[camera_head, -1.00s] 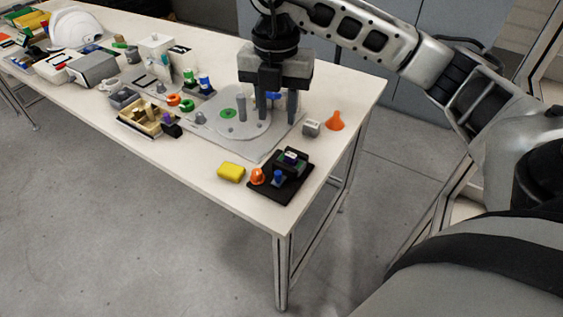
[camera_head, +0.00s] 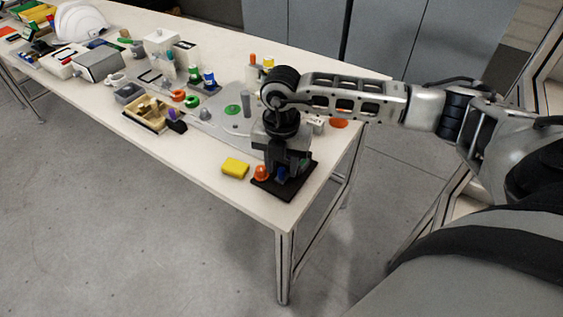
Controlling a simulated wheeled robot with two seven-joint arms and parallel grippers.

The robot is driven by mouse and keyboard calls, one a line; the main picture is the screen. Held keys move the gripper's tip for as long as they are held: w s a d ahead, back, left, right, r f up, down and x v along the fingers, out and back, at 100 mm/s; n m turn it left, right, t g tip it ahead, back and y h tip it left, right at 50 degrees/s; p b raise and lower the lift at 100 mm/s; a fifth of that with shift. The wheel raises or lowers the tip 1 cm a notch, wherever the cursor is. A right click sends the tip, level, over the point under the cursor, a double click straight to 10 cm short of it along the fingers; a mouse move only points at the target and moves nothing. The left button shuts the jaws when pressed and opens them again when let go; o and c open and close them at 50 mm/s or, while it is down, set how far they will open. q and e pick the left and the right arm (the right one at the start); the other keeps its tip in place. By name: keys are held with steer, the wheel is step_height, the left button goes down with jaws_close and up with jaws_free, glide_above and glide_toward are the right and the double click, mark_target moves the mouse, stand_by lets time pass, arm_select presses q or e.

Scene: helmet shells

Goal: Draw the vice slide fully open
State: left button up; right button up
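A small dark fixture on a black base plate (camera_head: 291,189) sits at the near right corner of the table; I take it to be the vice. A blue part (camera_head: 282,174) shows low on its front. My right gripper (camera_head: 284,165) points down directly over this fixture and hides most of it, including its slide. Its fingers reach down around the top of the fixture, but I cannot tell whether they touch or grip it. My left gripper is not in view.
On the table (camera_head: 225,190), an orange piece (camera_head: 261,172) and a yellow block (camera_head: 235,168) lie just left of the fixture. A grey plate (camera_head: 225,122) with pegs is behind.

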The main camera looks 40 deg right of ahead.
steer(key=shift+c, duration=0.3)
jaws_close()
steer(key=shift+s+a, duration=0.25)
steer(key=shift+a, duration=0.35)
steer(key=shift+s+a, duration=0.2)
steer(key=shift+a, duration=0.35)
steer(key=shift+o, duration=0.3)
jaws_free()
steer(key=shift+r, duration=0.1)
step_height(320, 180, up, 16)
steer(key=b, duration=0.1)
